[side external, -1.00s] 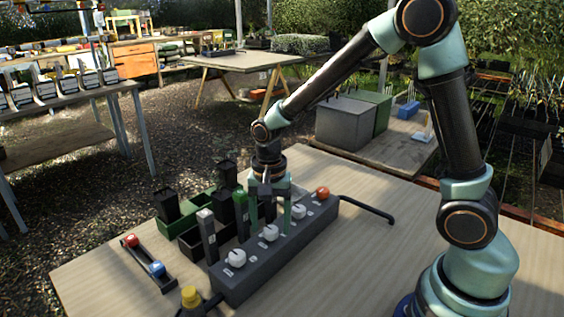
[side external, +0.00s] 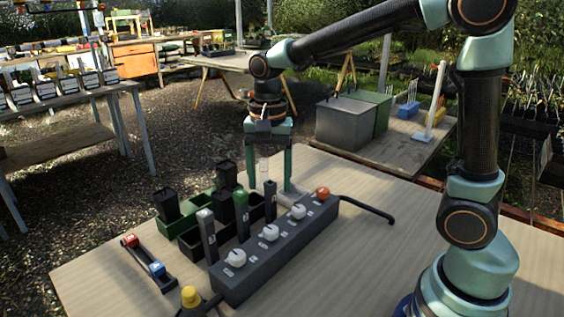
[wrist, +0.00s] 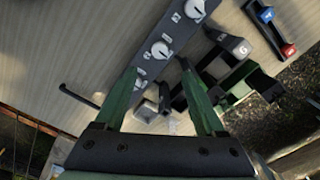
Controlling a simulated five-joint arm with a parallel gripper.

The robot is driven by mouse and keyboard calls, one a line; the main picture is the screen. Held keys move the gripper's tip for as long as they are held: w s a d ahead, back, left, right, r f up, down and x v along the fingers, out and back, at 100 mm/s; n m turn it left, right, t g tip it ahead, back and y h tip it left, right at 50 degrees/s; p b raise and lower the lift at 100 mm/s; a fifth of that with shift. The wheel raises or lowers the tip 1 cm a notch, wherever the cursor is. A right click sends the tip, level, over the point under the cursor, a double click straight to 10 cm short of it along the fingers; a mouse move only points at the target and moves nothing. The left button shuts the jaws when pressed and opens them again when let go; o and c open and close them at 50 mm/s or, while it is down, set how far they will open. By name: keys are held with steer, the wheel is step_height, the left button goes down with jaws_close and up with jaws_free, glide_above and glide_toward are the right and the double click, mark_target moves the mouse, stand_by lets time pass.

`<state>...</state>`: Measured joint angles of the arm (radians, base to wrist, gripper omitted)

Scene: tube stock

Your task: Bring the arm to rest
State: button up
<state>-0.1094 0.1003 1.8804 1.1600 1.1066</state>
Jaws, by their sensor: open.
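My gripper (side external: 270,187) is open, pointing down above the far side of the grey control box (side external: 262,262). Its two green fingers are spread apart; they also show in the wrist view (wrist: 157,72). A dark upright tube (side external: 270,203) stands below and between the fingers in the side view. A pale, clear piece shows just above it; I cannot tell what it belongs to. A green-topped tube (side external: 241,215) and a grey tube with a pale top (side external: 208,238) stand upright along the box, apart from the fingers.
Dark and green bins (side external: 190,236) with black pots stand left of the box. A red-and-blue button bar (side external: 148,262) lies at the left and a yellow knob (side external: 191,297) at the front. A black bent handle (side external: 365,207) lies right.

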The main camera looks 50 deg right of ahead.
steer(key=s+d+r+n+t, duration=0.4)
steer(key=s+n+t, duration=0.1)
steer(key=s+n, duration=0.4)
steer(key=shift+r+n+t, duration=0.2)
steer(key=shift+n+t, duration=0.1)
steer(key=shift+n, duration=0.9)
